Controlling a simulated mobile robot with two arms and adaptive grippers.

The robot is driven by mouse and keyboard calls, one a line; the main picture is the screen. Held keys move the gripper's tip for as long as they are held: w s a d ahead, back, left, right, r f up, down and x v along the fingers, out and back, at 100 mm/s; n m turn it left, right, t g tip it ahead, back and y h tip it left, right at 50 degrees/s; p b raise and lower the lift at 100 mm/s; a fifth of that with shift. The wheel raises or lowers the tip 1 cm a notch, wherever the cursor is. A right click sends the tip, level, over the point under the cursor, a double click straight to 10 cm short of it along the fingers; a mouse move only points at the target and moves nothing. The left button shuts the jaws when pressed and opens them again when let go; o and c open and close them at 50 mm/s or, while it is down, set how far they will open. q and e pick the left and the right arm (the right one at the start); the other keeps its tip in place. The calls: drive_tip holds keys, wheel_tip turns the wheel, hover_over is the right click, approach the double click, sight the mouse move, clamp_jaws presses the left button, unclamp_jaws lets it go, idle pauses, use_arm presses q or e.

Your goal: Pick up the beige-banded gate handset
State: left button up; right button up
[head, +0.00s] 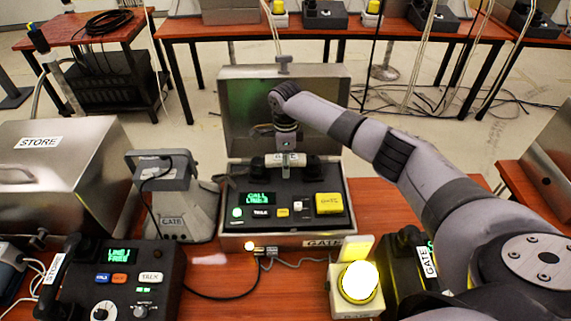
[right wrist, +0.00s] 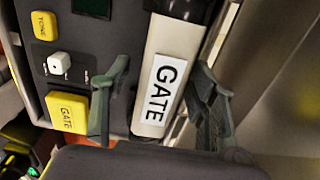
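The beige-banded gate handset (head: 298,160) lies across the top of the open metal gate box (head: 231,241), dark at both ends. In the right wrist view the handset (right wrist: 158,86) shows its pale band and GATE label, with a dark end at the top. My right gripper (head: 287,153) is over the middle of the handset. In the right wrist view my right gripper (right wrist: 163,75) is open, one finger on each side of the band, with a gap visible on the left side. The handset appears to rest on the box. My left gripper is not in view.
A grey GATE speaker (head: 174,205) stands left of the box. A STORE phone (head: 125,270) and metal STORE case (head: 60,170) are further left. A lit yellow lamp (head: 357,281) stands in front. The raised lid (head: 240,105) is behind the handset.

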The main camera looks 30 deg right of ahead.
clamp_jaws()
idle(0.5)
drive_tip(key=shift+r, duration=0.1)
